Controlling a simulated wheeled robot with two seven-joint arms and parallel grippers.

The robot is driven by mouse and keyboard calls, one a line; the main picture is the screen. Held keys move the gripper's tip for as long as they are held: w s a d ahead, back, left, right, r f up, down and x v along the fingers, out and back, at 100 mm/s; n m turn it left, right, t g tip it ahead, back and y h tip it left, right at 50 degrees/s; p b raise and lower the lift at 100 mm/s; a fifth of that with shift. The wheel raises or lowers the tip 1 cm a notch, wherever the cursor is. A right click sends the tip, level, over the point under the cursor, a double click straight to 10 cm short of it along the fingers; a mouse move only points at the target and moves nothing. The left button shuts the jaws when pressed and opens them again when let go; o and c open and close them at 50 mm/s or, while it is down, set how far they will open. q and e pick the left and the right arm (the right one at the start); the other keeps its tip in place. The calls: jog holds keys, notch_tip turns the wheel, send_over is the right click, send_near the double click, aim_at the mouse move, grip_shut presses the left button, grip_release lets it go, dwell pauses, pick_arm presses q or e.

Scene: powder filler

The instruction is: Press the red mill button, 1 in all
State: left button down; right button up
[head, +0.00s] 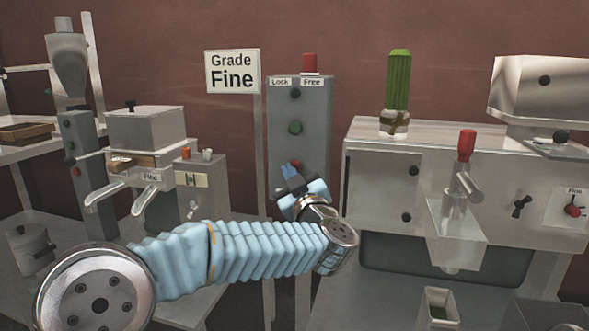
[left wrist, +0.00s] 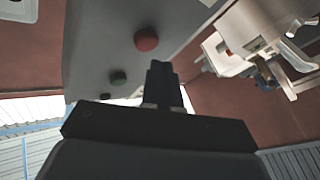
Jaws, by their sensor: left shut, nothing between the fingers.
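A tall grey control box (head: 312,110) stands in the middle of the head view with a green button (head: 295,127) on its front. In the left wrist view the grey box front (left wrist: 95,45) carries a red button (left wrist: 146,39) and a green button (left wrist: 118,78). In the head view the red button is hidden behind my gripper. My left gripper (head: 291,170) is shut and empty in front of the box's lower front. In the wrist view its closed fingertips (left wrist: 157,65) point toward the red button, just below it in the picture; I cannot tell whether they touch. My right gripper is not in view.
A "Grade Fine" sign (head: 232,71) stands left of the box. A steel machine with a red-topped lever (head: 466,146) is at right, with a green cylinder (head: 398,82) on top. Another machine (head: 146,128) and a grey post (head: 77,140) stand left.

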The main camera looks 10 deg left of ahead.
pick_arm(q)
jog(key=s+b, duration=0.1)
jog(key=s, duration=0.3)
jog(key=shift+s+b, duration=0.35)
dwell(0.4)
